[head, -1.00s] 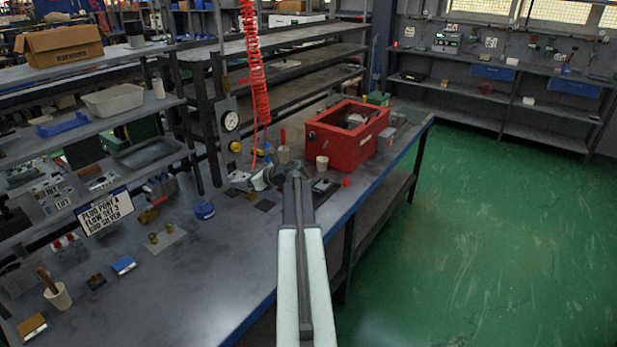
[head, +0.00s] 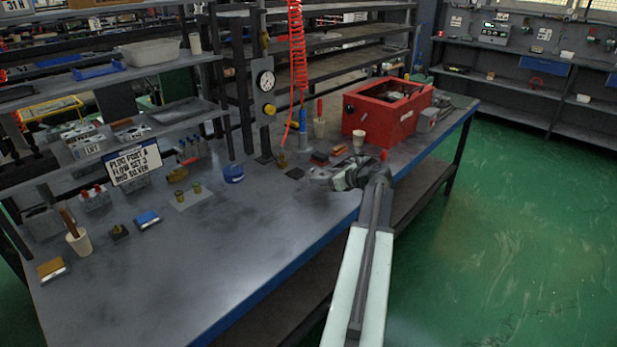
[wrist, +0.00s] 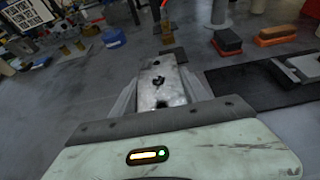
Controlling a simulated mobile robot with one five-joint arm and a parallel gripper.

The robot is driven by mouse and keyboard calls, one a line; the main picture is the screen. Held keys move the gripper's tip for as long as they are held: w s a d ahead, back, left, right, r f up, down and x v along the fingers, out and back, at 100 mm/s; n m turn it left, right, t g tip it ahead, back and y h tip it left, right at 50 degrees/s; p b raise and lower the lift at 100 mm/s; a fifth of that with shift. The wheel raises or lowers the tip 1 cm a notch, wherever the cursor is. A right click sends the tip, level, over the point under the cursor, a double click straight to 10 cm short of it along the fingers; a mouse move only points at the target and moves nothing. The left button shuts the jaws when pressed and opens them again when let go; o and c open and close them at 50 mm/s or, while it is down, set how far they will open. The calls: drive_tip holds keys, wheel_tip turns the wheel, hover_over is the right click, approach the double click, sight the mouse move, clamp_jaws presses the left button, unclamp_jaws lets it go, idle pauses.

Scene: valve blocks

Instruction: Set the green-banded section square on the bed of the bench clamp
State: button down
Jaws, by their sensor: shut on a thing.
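My gripper (head: 318,176) is over the bench right of the blue cup (head: 233,173). In the wrist view my gripper (wrist: 155,95) is shut on a silver metal block (wrist: 160,80) with dark holes in its upper face. The block sits between the fingers, above the bench top. I cannot make out a green band on the side that shows. A low grey metal fixture (wrist: 300,68) on a dark plate (wrist: 250,88) lies to the right in the wrist view. It may be the bench clamp, but I cannot tell for sure.
The red box (head: 388,110) and a white cup (head: 359,137) are farther back. A red coiled hose (head: 297,50) hangs behind.

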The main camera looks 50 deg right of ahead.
hover_over(295, 192)
drive_tip(key=shift+w+f+b, duration=0.2)
drive_tip(key=shift+f+b, duration=0.15)
drive_tip(key=shift+f, duration=0.15)
wheel_tip(295, 192, down, 4)
drive_tip(key=b, duration=0.4)
drive_tip(key=shift+r, duration=0.25)
drive_tip(key=shift+f, duration=0.1)
drive_tip(key=c, duration=0.6)
unclamp_jaws()
